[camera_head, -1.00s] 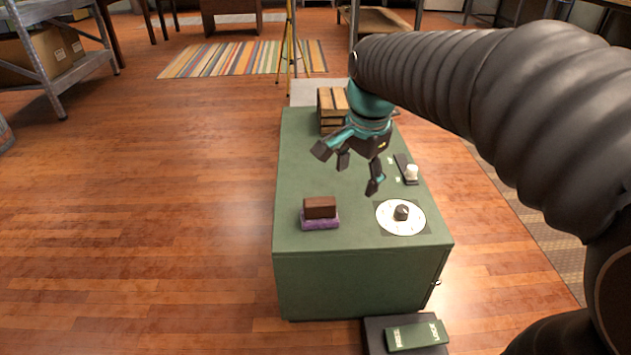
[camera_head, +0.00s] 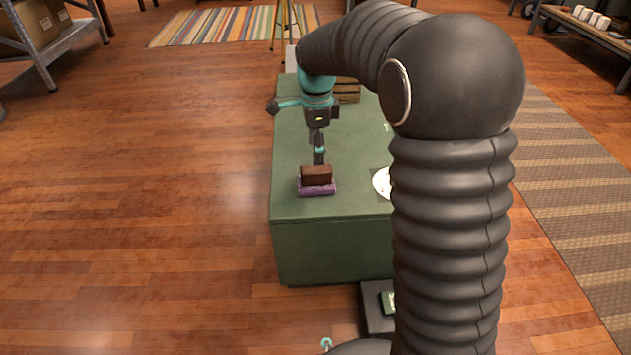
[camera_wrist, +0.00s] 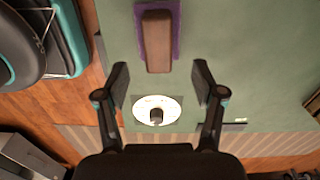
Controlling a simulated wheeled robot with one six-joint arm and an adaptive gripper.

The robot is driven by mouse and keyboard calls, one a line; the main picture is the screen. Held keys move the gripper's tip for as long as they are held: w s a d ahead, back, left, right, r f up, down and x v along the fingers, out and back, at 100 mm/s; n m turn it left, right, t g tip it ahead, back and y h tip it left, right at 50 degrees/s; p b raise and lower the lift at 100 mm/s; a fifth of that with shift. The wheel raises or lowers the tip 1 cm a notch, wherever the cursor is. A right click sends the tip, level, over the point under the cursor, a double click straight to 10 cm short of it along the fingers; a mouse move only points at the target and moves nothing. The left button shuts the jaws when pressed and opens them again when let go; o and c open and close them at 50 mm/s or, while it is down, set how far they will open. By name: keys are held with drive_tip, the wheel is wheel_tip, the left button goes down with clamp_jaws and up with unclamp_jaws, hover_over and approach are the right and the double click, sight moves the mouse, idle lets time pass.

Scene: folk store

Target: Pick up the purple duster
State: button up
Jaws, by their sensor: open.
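The purple duster (camera_head: 317,188) lies on the green cabinet top (camera_head: 350,208) near its front left part. It has a purple base with a brown block on top, and it shows at the top middle of the wrist view (camera_wrist: 173,52). My gripper (camera_head: 300,132) is above the cabinet, behind the duster in the head view. In the wrist view my gripper (camera_wrist: 160,78) has its two fingers spread wide, with nothing between them.
A white dial with a dark knob (camera_wrist: 157,110) sits beside the duster; my arm partly hides it in the head view. A wooden crate (camera_head: 347,91) stands at the cabinet's back. A dark box lies on the floor in front.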

sight(316, 168)
drive_tip(key=shift+s+f+b, duration=0.15)
drive_tip(key=shift+f+b, duration=0.65)
drive_tip(key=shift+f, duration=2.9)
drive_tip(key=c, duration=1.3)
